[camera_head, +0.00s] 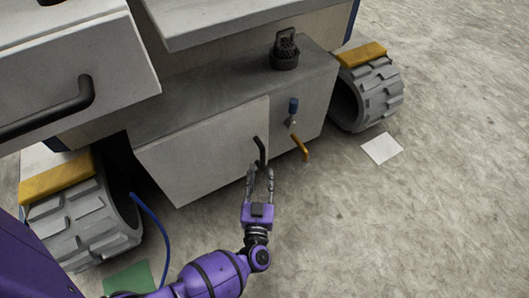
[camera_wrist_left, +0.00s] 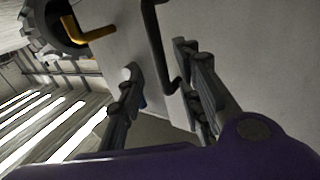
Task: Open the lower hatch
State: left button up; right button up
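The lower hatch (camera_head: 205,155) is a pale grey panel on the front of the low box between two wheels. It looks closed, flush with the box front. Its black handle (camera_head: 261,151) is near the hatch's right edge. My left gripper (camera_head: 260,172) is open just below and in front of the handle in the head view. In the left wrist view, the black handle (camera_wrist_left: 162,50) runs down between the two spread fingers (camera_wrist_left: 158,85), closer to the right finger. I cannot tell whether a finger touches it. My right gripper is not in view.
A black fitting (camera_head: 285,52) stands on the box top. An upper drawer (camera_head: 70,75) juts out at left. A blue hose (camera_head: 155,225) hangs by the left wheel (camera_head: 80,225). Floor at right is mostly clear.

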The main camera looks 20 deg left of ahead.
aim_at(262, 161)
pick_arm(q)
jog(key=b+x, duration=0.1)
jog(key=x, duration=0.1)
jog(key=shift+w+a, duration=0.15)
jog(key=shift+w, duration=0.1)
jog(key=b+x, duration=0.1)
jog(key=x, duration=0.2)
jog(key=shift+w, duration=0.15)
jog(key=shift+w+a+b, duration=0.2)
jog(key=shift+w+b, duration=0.1)
jog(key=shift+w, duration=0.15)
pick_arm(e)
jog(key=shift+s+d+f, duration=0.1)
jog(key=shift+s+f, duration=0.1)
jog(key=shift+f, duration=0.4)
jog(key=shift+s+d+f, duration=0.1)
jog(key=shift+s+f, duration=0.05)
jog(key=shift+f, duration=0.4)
pick_arm(q)
jog(key=shift+c, duration=0.4)
grip_shut()
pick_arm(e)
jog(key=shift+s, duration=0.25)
